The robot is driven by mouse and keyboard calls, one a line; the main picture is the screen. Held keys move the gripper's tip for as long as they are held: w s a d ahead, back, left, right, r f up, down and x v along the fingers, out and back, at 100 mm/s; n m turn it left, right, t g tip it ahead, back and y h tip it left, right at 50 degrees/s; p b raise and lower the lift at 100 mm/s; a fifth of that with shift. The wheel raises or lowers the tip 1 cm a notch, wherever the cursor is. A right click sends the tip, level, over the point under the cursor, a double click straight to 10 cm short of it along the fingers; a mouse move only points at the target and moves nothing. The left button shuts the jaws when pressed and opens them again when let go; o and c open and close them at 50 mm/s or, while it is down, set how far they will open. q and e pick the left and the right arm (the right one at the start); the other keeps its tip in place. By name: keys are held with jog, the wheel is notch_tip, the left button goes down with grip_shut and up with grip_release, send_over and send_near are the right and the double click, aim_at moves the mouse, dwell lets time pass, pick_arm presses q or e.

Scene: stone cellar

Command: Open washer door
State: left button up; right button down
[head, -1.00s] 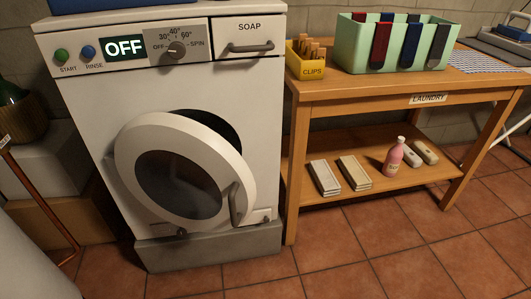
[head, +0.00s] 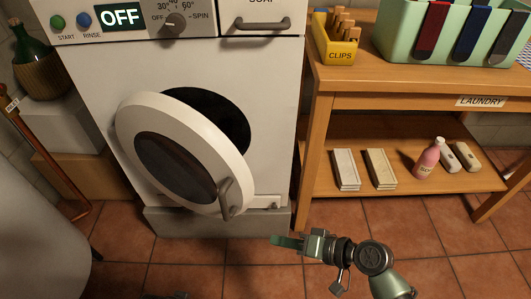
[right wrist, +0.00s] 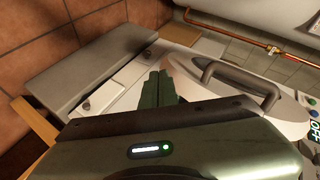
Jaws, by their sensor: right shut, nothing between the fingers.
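The white washer (head: 90,75) stands at left centre in the head view. Its round door (head: 181,150), with dark glass, stands partly open, hinged at the left. The dark drum opening (head: 222,112) shows behind it. The grey door handle (head: 228,199) is on the door's right rim. My right gripper (head: 274,240) is shut and empty, low and right of the handle, apart from it. In the right wrist view the shut fingers (right wrist: 157,76) point toward the washer front, with the door handle (right wrist: 240,84) to their right.
A wooden table (head: 400,100) stands right of the washer, with a clips box (head: 336,53) and a green bin (head: 400,40) on top. A pink bottle (head: 428,158) is on its lower shelf. Tiled floor (head: 250,280) before the washer is free.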

jog(key=w+d+r+m+t+y+p, duration=0.1)
jog(key=w+d+r+m+t+y, duration=0.1)
jog(key=w+r+m+t, duration=0.25)
jog(key=w+d+r+m+t+y, duration=0.1)
jog(key=w+r+m, duration=0.2)
jog(key=w+r, duration=0.4)
pick_arm(q)
jog(key=f, duration=0.3)
jog(key=s+f, duration=0.1)
jog(key=f, duration=0.1)
jog(key=shift+f, duration=0.4)
pick_arm(e)
jog(key=x, duration=1)
jog(key=shift+w+f, duration=0.35)
jog(key=shift+f, duration=0.15)
jog(key=shift+s+g, duration=0.1)
jog(key=shift+g, duration=0.15)
